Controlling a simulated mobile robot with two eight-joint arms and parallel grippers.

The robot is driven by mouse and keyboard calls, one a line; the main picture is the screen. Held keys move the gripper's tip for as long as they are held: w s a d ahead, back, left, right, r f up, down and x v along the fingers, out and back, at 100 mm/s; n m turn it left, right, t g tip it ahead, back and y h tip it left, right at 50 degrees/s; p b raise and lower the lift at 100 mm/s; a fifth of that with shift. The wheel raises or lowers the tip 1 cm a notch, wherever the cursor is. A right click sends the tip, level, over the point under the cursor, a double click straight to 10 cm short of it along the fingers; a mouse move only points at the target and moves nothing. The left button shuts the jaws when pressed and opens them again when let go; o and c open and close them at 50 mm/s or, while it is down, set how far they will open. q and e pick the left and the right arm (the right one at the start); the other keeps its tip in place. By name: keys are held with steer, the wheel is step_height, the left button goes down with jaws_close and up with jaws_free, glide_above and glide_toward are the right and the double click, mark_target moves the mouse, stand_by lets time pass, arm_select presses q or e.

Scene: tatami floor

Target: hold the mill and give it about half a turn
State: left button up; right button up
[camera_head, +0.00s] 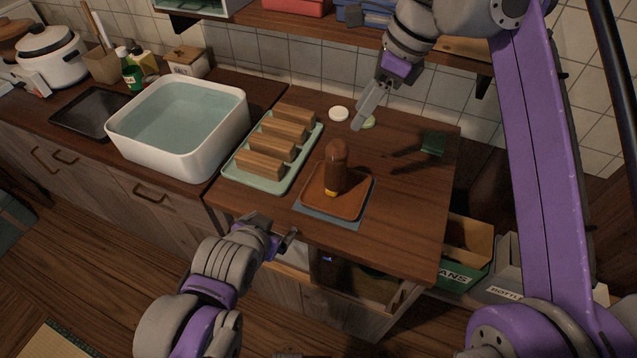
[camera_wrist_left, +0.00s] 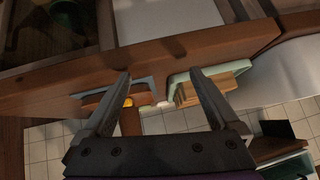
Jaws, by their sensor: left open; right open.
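The mill (camera_head: 337,165) is a brown wooden cylinder with a rounded top and a yellow band near its base. It stands upright on a brown square tray (camera_head: 352,205), which lies on a blue-grey mat (camera_head: 330,217). My left gripper (camera_head: 287,238) is open and empty near the counter's front edge, apart from the mill. In the left wrist view its two fingers (camera_wrist_left: 162,88) are spread, and the mill (camera_wrist_left: 130,122) shows partly behind the left finger. My right gripper (camera_head: 364,112) is open beyond the mill, over the back of the counter, not touching it.
A green tray (camera_head: 232,170) with several wooden blocks stands left of the mill. A white basin of water (camera_head: 203,158) is further left. A white disc (camera_head: 339,113) and a dark green-ended tool (camera_head: 432,144) lie behind.

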mark_target(342, 157)
arm_select(q)
steer(key=w+t, duration=0.1)
steer(key=w+r+t, duration=0.1)
steer(key=w, duration=0.1)
steer(key=w+r, duration=0.1)
steer(key=shift+w+a+n+t, duration=0.1)
steer(key=shift+w+n+t, duration=0.05)
steer(key=shift+n+t, duration=0.25)
steer(key=w+r+t, duration=0.1)
steer(key=w+d+r+t, duration=0.1)
steer(key=shift+w+d+r+t+h, duration=0.1)
steer(key=shift+w+d+t+h, duration=0.1)
steer(key=shift+w+t+h, duration=0.15)
steer(key=d+t+h, duration=0.1)
steer(key=d+r+t+h, duration=0.1)
steer(key=d+h, duration=0.1)
steer(key=shift+d+r, duration=0.2)
steer(key=shift+d, duration=0.05)
steer(key=d+h, duration=0.1)
steer(key=s+d+m+h, duration=0.1)
steer(key=d+h, duration=0.1)
steer(key=shift+s+d+m, duration=0.35)
steer(key=shift+m, duration=0.05)
steer(key=shift+d+g+h, duration=0.2)
steer(key=shift+g+h, duration=0.05)
steer(key=x, duration=1)
steer(key=shift+w+d, duration=0.15)
steer(key=shift+w, duration=0.1)
jaws_close()
